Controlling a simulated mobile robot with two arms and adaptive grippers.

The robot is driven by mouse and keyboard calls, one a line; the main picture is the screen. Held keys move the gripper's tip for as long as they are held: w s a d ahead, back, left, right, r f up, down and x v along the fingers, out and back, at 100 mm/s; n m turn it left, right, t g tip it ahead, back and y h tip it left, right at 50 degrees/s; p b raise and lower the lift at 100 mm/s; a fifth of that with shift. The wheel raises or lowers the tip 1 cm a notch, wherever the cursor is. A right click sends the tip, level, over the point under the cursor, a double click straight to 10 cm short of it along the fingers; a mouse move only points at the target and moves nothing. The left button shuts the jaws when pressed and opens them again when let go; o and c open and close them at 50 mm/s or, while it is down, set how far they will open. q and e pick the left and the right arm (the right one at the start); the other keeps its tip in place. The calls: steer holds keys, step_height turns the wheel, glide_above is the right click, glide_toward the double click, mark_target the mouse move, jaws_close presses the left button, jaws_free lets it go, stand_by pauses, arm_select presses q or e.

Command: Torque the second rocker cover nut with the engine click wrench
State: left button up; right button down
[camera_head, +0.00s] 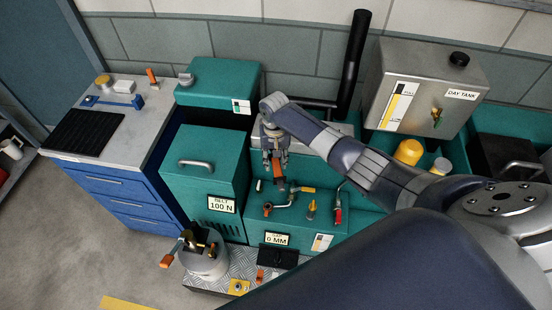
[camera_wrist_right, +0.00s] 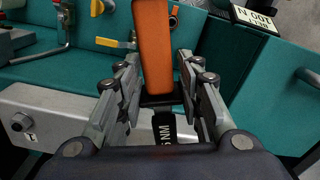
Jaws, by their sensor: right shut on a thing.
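My right gripper (camera_head: 275,160) is shut on the engine click wrench and holds it above the teal engine. The wrench's orange handle (camera_wrist_right: 154,45) runs between the fingers (camera_wrist_right: 160,90) in the right wrist view, with a black part marked "NM" (camera_wrist_right: 163,132) nearer the palm. Its orange part also shows below the gripper (camera_head: 279,169) in the head view. The silver rocker cover (camera_wrist_right: 65,125) carries a dark nut (camera_wrist_right: 19,122) beside a "1" label. I cannot make out the second nut or the wrench's working end; the gripper hides part of the cover. My left gripper is not in view.
A grey-topped blue bench (camera_head: 150,125) stands at left with a blue tool (camera_head: 115,101). The teal belt housing (camera_head: 205,175), black exhaust pipe (camera_head: 355,55) and day tank (camera_head: 425,85) surround the engine. A tool-filled pot (camera_head: 204,263) stands in front.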

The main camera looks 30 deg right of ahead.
steer(key=shift+w+a+r+m, duration=0.1)
steer(key=shift+w+a+m, duration=0.25)
steer(key=shift+a+m, duration=0.3)
steer(key=shift+w+a+m, duration=0.3)
steer(key=shift+a+m, duration=0.15)
steer(key=shift+a, duration=0.3)
steer(key=shift+w+a+m, duration=0.4)
steer(key=shift+a+m, duration=0.1)
steer(key=shift+a, duration=0.1)
steer(key=shift+w+a+m, duration=0.35)
steer(key=shift+a+m, duration=0.15)
steer(key=shift+a, duration=0.1)
steer(key=shift+w+a+m+b, duration=0.95)
steer(key=shift+a+m, duration=0.05)
steer(key=shift+a, duration=0.1)
